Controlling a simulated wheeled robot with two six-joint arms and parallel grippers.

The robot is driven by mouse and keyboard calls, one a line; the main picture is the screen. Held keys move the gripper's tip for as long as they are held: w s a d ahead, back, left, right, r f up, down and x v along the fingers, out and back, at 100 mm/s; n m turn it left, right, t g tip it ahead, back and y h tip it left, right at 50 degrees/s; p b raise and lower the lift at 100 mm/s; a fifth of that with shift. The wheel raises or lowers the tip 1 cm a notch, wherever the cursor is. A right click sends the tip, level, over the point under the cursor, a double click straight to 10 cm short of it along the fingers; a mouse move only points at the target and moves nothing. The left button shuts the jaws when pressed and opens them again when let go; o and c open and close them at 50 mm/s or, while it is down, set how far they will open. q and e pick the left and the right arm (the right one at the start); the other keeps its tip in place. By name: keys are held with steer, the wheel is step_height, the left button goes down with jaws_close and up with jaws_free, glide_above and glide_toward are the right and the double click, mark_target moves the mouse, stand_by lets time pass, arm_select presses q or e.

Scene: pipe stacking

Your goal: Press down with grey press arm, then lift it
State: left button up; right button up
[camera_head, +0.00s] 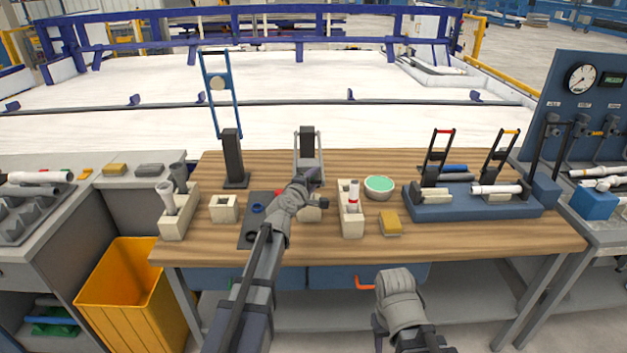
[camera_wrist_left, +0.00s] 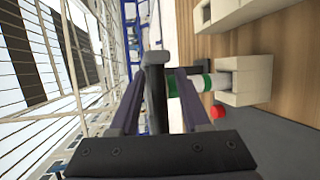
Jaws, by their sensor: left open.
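The grey press arm (camera_head: 319,143) stands at the back middle of the table, its two rails on either side of a black post (camera_head: 307,146). My left gripper (camera_head: 318,188) is in front of it and hides its lower part. In the left wrist view a dark grey bar (camera_wrist_left: 155,88) lies between the open fingers of my left gripper; I cannot tell whether they touch it. Beyond it, a white pipe with a green ring (camera_wrist_left: 189,83) points at a cream block (camera_wrist_left: 245,80). My right gripper's jaws do not show.
A blue press arm (camera_head: 236,103) stands raised at the left. Cream holders with pipes (camera_head: 351,224), a green-topped bowl (camera_head: 379,184) and a yellow sponge (camera_head: 390,222) are close by. A blue rack (camera_head: 470,208) is at the right. The front table edge is clear.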

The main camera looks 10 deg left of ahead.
arm_select(q)
jaws_close()
stand_by(1.3)
